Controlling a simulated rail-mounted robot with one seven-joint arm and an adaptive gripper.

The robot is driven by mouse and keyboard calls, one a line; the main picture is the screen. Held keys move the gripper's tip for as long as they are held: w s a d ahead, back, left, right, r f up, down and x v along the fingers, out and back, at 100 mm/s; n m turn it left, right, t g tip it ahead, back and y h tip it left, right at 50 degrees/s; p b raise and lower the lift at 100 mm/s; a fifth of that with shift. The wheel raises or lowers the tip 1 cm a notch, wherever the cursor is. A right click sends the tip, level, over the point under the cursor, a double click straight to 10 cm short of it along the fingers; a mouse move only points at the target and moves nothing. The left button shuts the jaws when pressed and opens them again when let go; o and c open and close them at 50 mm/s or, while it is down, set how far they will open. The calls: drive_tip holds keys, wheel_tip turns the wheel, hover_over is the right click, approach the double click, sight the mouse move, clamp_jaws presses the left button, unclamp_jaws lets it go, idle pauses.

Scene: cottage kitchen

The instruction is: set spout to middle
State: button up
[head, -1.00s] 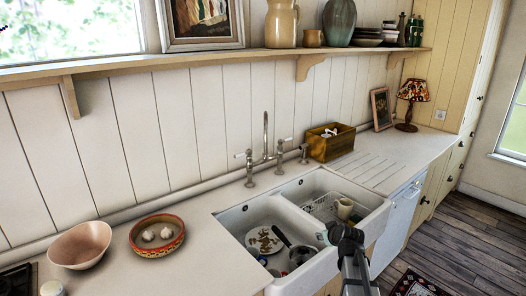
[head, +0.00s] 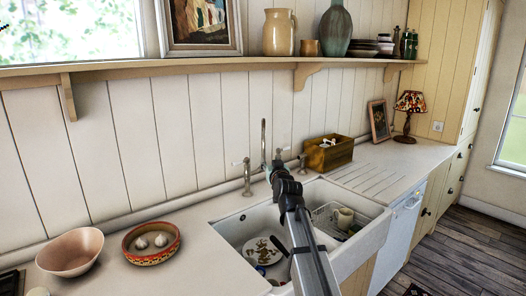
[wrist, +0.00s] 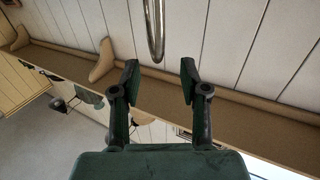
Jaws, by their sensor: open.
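The metal tap spout (head: 263,140) rises behind the double sink (head: 352,246). In the head view my arm hides its lower part. Which way its outlet is turned is hard to tell. My gripper (head: 271,170) is up at the tap, in front of the spout's lower part. In the wrist view the spout's curved end (wrist: 155,35) shows just beyond the open fingertips (wrist: 159,72), roughly centred between them. Nothing is between the fingers.
The left basin holds a patterned plate (head: 262,251) and other dishes; the right holds a rack with a cup (head: 345,217). A wooden box (head: 329,153) stands right of the tap. A shelf (head: 230,67) runs above. Bowls (head: 152,243) sit on the left counter.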

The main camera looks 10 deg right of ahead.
sight(264, 151)
drive_tip(key=w+p, duration=0.1)
drive_tip(key=w, duration=0.3)
drive_tip(key=w+p, duration=0.1)
drive_tip(key=w, duration=0.4)
drive_tip(key=w+p, duration=0.1)
drive_tip(key=w, duration=0.3)
drive_tip(key=shift+w+a, duration=0.35)
drive_tip(key=shift+w, duration=0.05)
clamp_jaws()
